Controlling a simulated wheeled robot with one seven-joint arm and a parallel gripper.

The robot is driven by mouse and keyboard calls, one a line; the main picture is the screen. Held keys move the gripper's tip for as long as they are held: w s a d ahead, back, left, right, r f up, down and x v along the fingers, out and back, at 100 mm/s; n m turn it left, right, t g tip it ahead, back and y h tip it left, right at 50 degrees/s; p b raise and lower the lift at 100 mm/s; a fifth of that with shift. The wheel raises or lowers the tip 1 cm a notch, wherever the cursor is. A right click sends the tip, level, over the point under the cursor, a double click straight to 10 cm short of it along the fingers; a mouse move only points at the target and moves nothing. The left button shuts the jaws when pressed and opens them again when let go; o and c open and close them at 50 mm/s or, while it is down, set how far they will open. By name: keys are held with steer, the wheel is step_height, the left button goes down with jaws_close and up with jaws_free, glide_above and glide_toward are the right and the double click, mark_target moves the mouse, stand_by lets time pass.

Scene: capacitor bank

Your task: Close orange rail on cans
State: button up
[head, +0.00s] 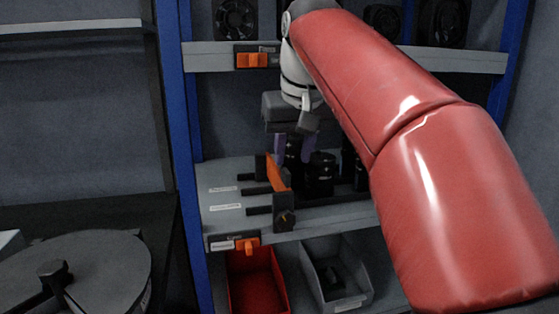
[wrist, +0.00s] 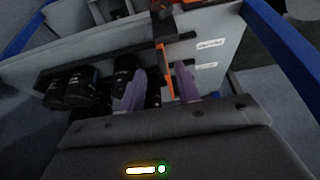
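The orange rail (head: 276,174) stands on the shelf between black end blocks, left of the cans. Black cylindrical cans (head: 320,172) stand right of it; some are partly hidden by my arm and gripper. In the wrist view the cans (wrist: 76,90) are at the left, and the orange rail (wrist: 167,66) shows as a thin strip between the fingers' directions. My gripper (head: 294,148) points down over the rail and near cans, its purple fingers apart. In the wrist view my gripper (wrist: 159,88) is open; I cannot tell whether a finger touches the rail or a can.
The shelf (head: 225,222) has dark slots and white labels. An orange latch (head: 247,245) is on its front edge, another (head: 251,60) on the upper beam. Red (head: 256,285) and grey (head: 335,275) bins sit below. Blue posts (head: 178,120) flank the rack.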

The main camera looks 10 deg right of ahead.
mark_target(286, 171)
steer(key=shift+w, duration=1.15)
steer(key=b+x, duration=0.1)
steer(key=x, duration=0.4)
jaws_close()
